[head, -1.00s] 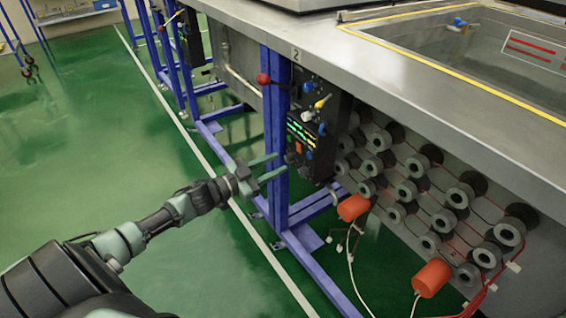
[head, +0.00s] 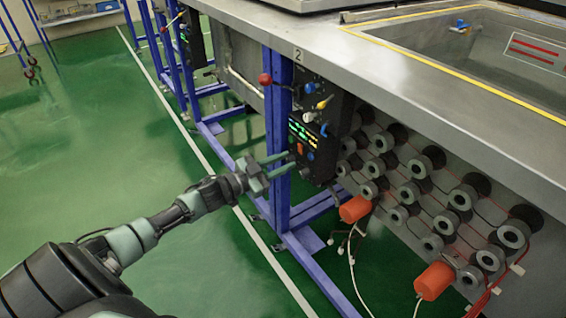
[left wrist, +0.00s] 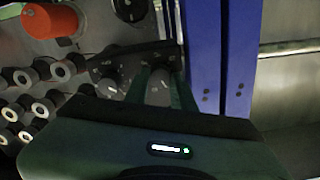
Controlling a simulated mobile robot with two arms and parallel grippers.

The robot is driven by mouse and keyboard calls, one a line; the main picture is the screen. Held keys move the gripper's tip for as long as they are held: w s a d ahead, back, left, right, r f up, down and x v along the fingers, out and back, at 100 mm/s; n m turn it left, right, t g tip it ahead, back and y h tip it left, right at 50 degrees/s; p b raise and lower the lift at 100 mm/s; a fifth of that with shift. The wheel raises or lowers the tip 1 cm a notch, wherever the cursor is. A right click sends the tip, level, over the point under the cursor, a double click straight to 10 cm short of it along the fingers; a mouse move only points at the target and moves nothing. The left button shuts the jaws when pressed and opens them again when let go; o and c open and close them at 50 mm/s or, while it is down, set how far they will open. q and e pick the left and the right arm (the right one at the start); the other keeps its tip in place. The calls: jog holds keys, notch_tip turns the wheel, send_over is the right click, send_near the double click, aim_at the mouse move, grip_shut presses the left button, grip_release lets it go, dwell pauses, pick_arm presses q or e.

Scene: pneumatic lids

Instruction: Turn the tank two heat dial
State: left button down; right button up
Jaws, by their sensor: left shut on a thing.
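Tank two's control panel (head: 318,120) is a black box below the number 2 plate (head: 298,54), with a lit display, coloured switches and dials. My left gripper (head: 291,157) reaches past the blue post to the panel's lower part. In the left wrist view its two green fingers (left wrist: 160,88) are shut on a grey dial (left wrist: 159,90) between them, which I take for the heat dial; its label cannot be read. Another dial (left wrist: 111,87) sits beside it on the panel. In the head view the held dial is mostly hidden. My right gripper is not in view.
A blue post (head: 278,110) stands close beside the left gripper. Orange cylinders (head: 355,208) and rows of grey round fittings (head: 408,193) are right of the panel. A red-knobbed lever (head: 265,79) sits above. Green floor (head: 120,150) at left is clear.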

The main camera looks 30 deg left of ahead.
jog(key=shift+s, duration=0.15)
pick_arm(q)
jog(key=m+p, duration=0.1)
jog(key=m, duration=0.2)
jog(key=shift+m, duration=0.4)
jog(key=shift+d+m, duration=0.1)
jog(key=shift+m, duration=0.7)
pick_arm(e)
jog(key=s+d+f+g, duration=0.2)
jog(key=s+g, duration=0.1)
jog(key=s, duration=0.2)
pick_arm(q)
jog(key=m, duration=0.2)
jog(key=shift+f+m, duration=0.1)
jog(key=shift+m, duration=1.2)
jog(key=m+b, duration=0.1)
jog(key=m, duration=0.3)
jog(key=shift+f+m, duration=0.1)
jog(key=shift+m, duration=0.2)
jog(key=shift+m+b, duration=0.45)
jog(key=shift+m, duration=0.35)
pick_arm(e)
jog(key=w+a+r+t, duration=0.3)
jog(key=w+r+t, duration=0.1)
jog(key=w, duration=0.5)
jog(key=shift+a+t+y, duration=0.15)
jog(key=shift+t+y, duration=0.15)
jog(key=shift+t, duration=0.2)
